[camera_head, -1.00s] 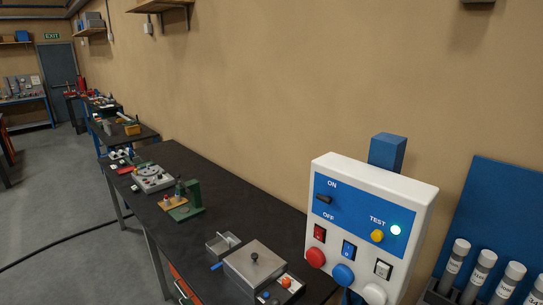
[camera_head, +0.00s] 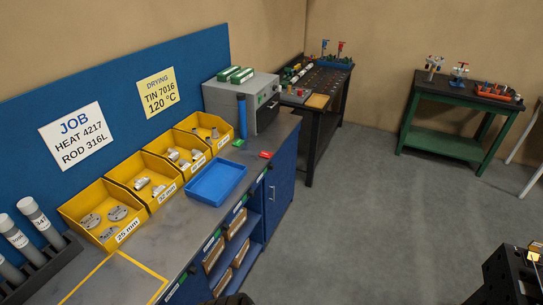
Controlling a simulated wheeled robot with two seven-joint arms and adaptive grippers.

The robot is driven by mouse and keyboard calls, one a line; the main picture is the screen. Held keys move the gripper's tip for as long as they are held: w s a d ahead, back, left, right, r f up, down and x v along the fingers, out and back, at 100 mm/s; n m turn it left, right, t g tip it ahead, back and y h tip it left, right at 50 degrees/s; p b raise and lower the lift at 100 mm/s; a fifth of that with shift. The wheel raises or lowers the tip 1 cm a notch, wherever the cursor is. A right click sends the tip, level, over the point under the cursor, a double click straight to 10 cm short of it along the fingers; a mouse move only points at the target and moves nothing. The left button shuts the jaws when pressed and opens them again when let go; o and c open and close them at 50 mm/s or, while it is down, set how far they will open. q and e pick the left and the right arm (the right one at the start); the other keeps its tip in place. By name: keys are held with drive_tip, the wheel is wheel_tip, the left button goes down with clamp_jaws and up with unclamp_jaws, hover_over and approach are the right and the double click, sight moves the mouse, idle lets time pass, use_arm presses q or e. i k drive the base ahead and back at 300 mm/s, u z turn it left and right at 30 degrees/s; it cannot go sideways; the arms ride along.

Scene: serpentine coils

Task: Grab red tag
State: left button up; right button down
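A small red tag (camera_head: 266,154) lies flat on the grey worktop, near its front edge, in front of the oven-like grey box and right of the blue tray. It is small in the view and any writing on it cannot be read. Neither gripper can be made out in the head view, so nothing shows near the tag.
A blue tray (camera_head: 217,183) sits left of the tag. Yellow bins (camera_head: 150,207) with metal parts line the back. A grey box (camera_head: 243,100) and a blue cylinder (camera_head: 242,116) stand behind the tag. A dark blocky thing (camera_head: 505,278) is at bottom right; floor is clear between.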

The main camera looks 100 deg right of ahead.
sight(267, 155)
drive_tip(key=z, duration=2.9)
drive_tip(key=k, duration=0.6)
drive_tip(key=z, duration=0.25)
drive_tip(key=i, duration=0.75)
drive_tip(key=z, duration=0.9)
drive_tip(key=i, duration=1)
drive_tip(key=u, duration=0.4)
drive_tip(key=i, duration=0.75)
drive_tip(key=u, duration=0.7)
